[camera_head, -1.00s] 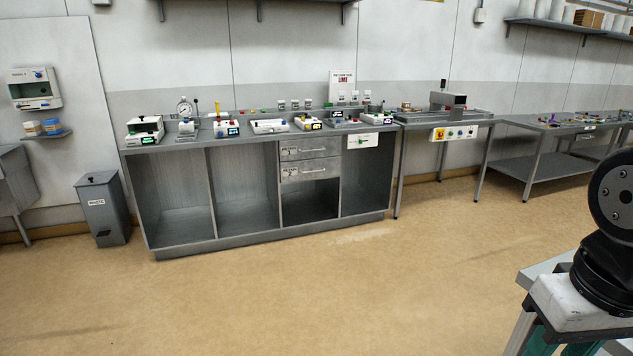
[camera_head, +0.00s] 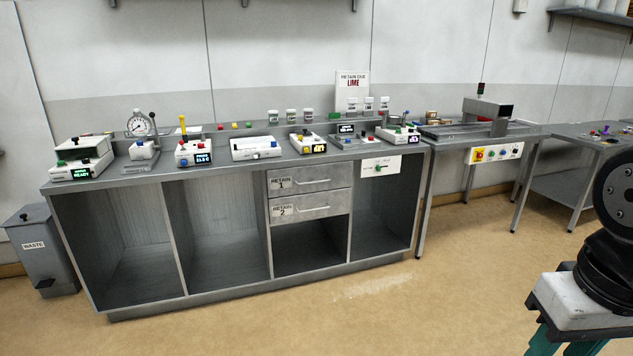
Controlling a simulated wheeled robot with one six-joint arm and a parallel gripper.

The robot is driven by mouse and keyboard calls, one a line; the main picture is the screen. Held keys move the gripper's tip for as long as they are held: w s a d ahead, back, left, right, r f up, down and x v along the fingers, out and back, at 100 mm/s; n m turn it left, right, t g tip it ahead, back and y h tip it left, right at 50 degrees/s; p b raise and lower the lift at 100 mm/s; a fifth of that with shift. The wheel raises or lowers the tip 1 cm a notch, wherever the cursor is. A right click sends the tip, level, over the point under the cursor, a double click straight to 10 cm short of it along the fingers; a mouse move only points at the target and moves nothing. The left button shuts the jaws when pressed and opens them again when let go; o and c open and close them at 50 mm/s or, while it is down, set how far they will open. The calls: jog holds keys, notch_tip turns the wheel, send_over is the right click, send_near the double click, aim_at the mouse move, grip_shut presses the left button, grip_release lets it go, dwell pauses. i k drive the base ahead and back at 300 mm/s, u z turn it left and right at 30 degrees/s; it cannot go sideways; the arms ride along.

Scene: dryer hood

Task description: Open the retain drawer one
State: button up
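The retain drawer one (camera_head: 308,178) is the upper of two grey drawer fronts in the metal bench, with a "RETAIN 1" label at its left and a bar handle (camera_head: 313,181). It looks shut, flush with the bench front. The drawer labelled "RETAIN 2" (camera_head: 311,205) sits directly below it and also looks shut. My gripper is not in view. Only part of my arm shows at the right edge, well apart from the drawers.
Open floor (camera_head: 300,320) lies in front of the bench (camera_head: 120,184). A waste bin (camera_head: 42,250) stands at its left end. A side table with a machine (camera_head: 485,122) adjoins on the right.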

aim_at(302, 179)
jog(key=i, duration=2.75)
jog(key=u, duration=0.65)
